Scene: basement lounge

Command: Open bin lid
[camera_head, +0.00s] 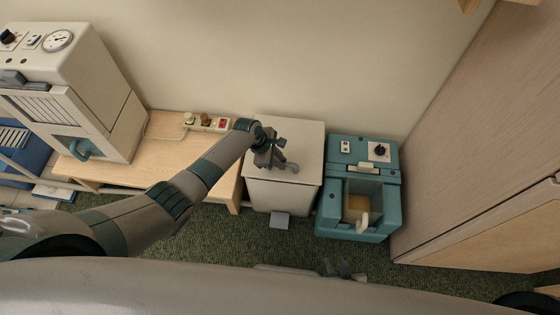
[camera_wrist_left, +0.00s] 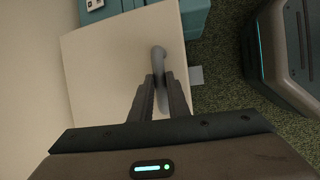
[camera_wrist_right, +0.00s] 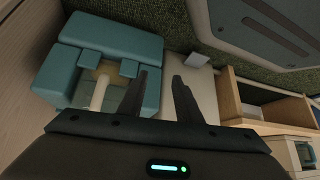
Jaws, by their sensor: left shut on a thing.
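The bin (camera_head: 283,193) is a pale box standing on the floor against the wall, with a flat cream lid (camera_head: 303,138) lying closed on top. A grey handle (camera_head: 292,167) sits on the lid; it also shows in the left wrist view (camera_wrist_left: 157,58). My left gripper (camera_head: 278,160) is shut on the handle from above, its fingers (camera_wrist_left: 161,80) on either side of it. The fingers hide part of the handle. My right gripper (camera_wrist_right: 160,78) is open and empty, apart from the bin; it shows low in the head view (camera_head: 343,268).
A grey pedal (camera_head: 281,220) projects at the bin's foot. A teal machine (camera_head: 333,223) stands close on the right, beside a wooden cabinet (camera_head: 480,150). A low wooden table (camera_head: 170,150) with a switch strip (camera_head: 207,122) is on the left. Green carpet lies in front.

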